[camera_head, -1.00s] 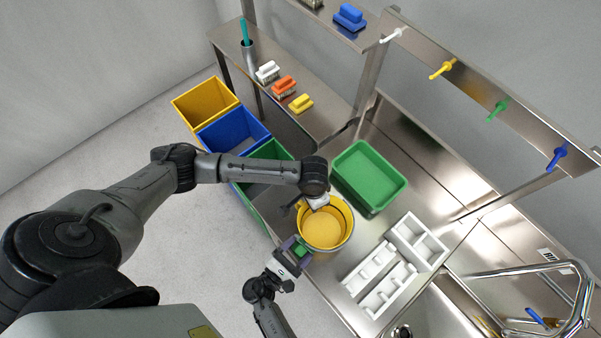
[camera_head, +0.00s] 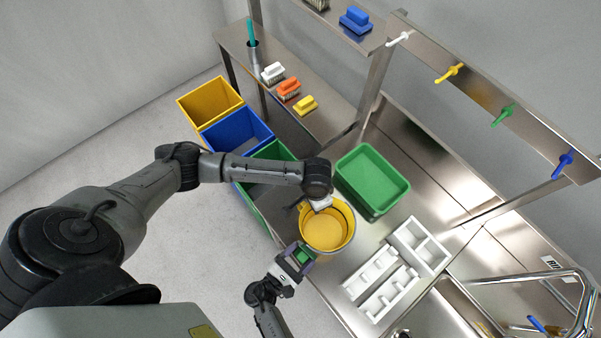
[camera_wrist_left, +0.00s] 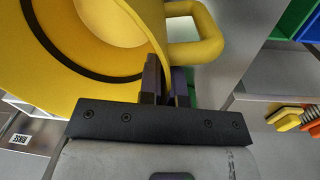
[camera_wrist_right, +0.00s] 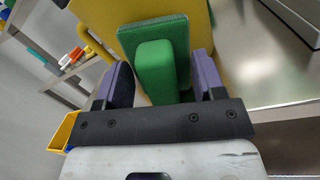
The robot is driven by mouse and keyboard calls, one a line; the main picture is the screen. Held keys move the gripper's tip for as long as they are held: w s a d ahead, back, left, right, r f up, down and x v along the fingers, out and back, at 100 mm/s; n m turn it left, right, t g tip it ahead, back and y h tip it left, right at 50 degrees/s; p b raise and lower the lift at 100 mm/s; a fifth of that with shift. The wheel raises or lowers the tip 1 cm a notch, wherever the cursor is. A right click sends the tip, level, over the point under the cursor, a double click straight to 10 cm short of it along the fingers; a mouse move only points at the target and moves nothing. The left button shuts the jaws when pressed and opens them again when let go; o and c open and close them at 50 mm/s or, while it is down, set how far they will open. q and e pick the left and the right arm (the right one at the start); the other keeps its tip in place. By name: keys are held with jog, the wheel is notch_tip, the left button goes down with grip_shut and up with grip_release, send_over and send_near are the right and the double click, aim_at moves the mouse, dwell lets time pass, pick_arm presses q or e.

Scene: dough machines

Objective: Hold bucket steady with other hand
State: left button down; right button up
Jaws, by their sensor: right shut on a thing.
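The yellow bucket (camera_head: 327,231) stands upright on the steel counter, with a dark band inside. My left gripper (camera_wrist_left: 166,85) is at the bucket's rim beside its handle (camera_wrist_left: 196,32), its fingers close together on either side of the wall. In the head view its tips are partly hidden by the wrist. My right gripper (camera_wrist_right: 165,80) is shut on a green scrubbing brush (camera_wrist_right: 155,65) with a block handle. It holds the brush just outside the bucket's near left side (camera_wrist_right: 95,20). I cannot tell whether brush and bucket touch.
A green tray (camera_head: 371,180) sits behind the bucket. White divided holders (camera_head: 385,290) lie to the right, by the sink and faucet (camera_head: 560,275). Yellow, blue and green bins (camera_head: 210,100) stand left. A shelf (camera_head: 320,125) holds brushes.

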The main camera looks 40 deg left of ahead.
pick_arm(q)
jog(key=shift+w, duration=0.1)
pick_arm(e)
jog(key=s+a, duration=0.3)
jog(key=s, duration=0.3)
jog(key=shift+r, duration=0.4)
jog(key=shift+s, duration=0.2)
jog(key=shift+c, duration=0.4)
jog(key=shift+w+d+r, duration=0.1)
jog(key=shift+d+r, duration=0.2)
jog(key=shift+r, duration=0.7)
jog(key=shift+d+r, duration=0.25)
jog(key=shift+r, duration=0.75)
pick_arm(q)
jog(key=c, duration=1.2)
grip_release()
jog(key=shift+c, duration=0.2)
